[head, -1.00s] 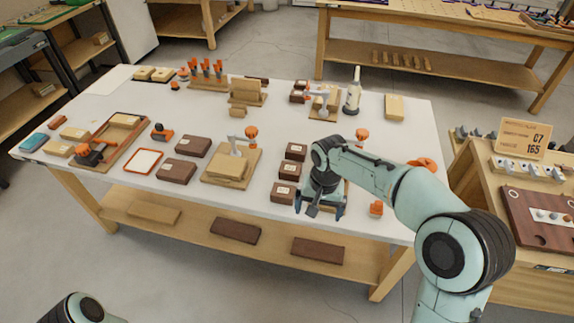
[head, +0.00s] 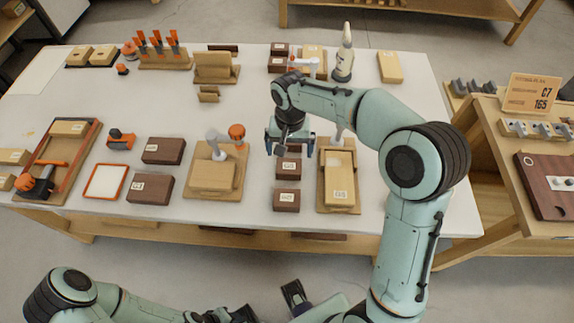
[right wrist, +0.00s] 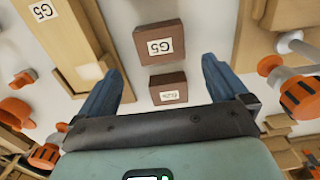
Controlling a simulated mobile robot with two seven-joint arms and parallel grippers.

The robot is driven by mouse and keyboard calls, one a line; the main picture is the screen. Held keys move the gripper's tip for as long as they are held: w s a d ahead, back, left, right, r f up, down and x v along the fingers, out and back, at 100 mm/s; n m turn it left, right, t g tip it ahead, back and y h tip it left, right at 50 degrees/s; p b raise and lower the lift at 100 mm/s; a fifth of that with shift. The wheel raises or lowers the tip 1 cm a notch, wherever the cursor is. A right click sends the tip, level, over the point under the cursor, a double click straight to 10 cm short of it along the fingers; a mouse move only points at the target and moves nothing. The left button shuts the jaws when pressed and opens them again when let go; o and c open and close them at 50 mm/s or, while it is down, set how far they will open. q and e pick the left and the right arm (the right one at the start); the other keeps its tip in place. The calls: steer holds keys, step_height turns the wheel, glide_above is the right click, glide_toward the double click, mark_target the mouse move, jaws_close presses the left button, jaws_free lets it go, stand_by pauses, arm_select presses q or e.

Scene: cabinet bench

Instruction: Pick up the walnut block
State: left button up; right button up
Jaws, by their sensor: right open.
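Several dark brown, walnut-coloured blocks lie on the white table. In the head view, one labelled block (head: 288,168) lies just below my right gripper (head: 289,147), and another (head: 286,198) lies nearer the front edge. My right gripper points down, open and empty, and hides the table behind it. In the right wrist view, a larger-looking dark block marked G5 (right wrist: 160,42) and a smaller-looking one (right wrist: 168,88) lie between the lines of the open fingers (right wrist: 162,75), with no visible contact. My left arm is low in the head view; its gripper's jaws are unclear.
More dark blocks (head: 163,150) lie left. A wooden fixture with a pale block (head: 212,176) stands left of the gripper; another fixture (head: 340,185) is close on its right. A white bottle (head: 344,55) stands behind. Bare table lies between the left fixture and the dark blocks.

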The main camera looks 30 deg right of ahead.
mark_target(289, 165)
step_height(289, 165, down, 9)
steer(key=shift+s+a+f+b, duration=0.1)
steer(key=shift+f+b, duration=0.05)
steer(key=shift+b, duration=0.2)
steer(key=c, duration=0.9)
